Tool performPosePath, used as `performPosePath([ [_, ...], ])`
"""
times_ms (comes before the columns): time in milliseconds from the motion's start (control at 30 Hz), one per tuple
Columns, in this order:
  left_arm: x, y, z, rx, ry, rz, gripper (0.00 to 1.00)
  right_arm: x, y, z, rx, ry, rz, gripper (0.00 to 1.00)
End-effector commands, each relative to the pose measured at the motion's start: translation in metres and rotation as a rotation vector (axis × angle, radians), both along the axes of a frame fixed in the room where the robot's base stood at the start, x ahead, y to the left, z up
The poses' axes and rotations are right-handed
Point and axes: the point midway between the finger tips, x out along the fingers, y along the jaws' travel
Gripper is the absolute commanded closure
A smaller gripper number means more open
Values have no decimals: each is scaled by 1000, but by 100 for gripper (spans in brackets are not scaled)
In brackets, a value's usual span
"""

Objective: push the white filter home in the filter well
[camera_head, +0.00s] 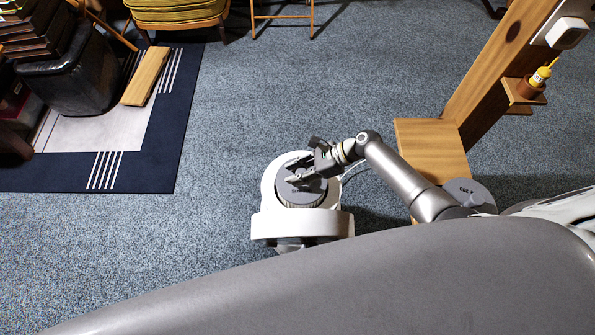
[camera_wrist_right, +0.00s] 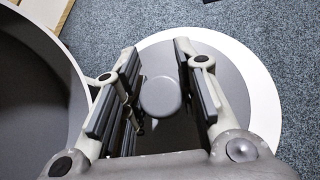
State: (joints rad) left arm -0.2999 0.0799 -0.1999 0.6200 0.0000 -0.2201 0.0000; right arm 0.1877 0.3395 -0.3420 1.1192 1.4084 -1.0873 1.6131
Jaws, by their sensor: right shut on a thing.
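The white filter (camera_head: 299,203) shows as a round grey cap with a pale ribbed band along its near side. It sits within the white ring of the filter well (camera_head: 270,187); how deep it sits cannot be told. In the right wrist view, the grey cap (camera_wrist_right: 160,55) carries a raised round knob (camera_wrist_right: 160,97), and the white rim (camera_wrist_right: 262,85) circles it. My right gripper (camera_head: 302,177) is over the cap, its fingers on either side of the knob, shut on the filter. My left gripper is not in view.
A white-banded round part (camera_head: 302,225) of the unit stands just in front of the well. A wooden stand (camera_head: 430,145) with a post and small shelf is to the right. A dark-bordered rug (camera_head: 165,150) lies left. Blue-grey carpet around the unit is mostly clear.

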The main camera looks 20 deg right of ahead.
Motion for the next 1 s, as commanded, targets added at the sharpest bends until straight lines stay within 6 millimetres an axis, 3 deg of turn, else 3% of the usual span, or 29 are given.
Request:
performPosePath([
  [1000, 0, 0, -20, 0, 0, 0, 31, 1, 0, -26, 2, -2, 0, 100],
])
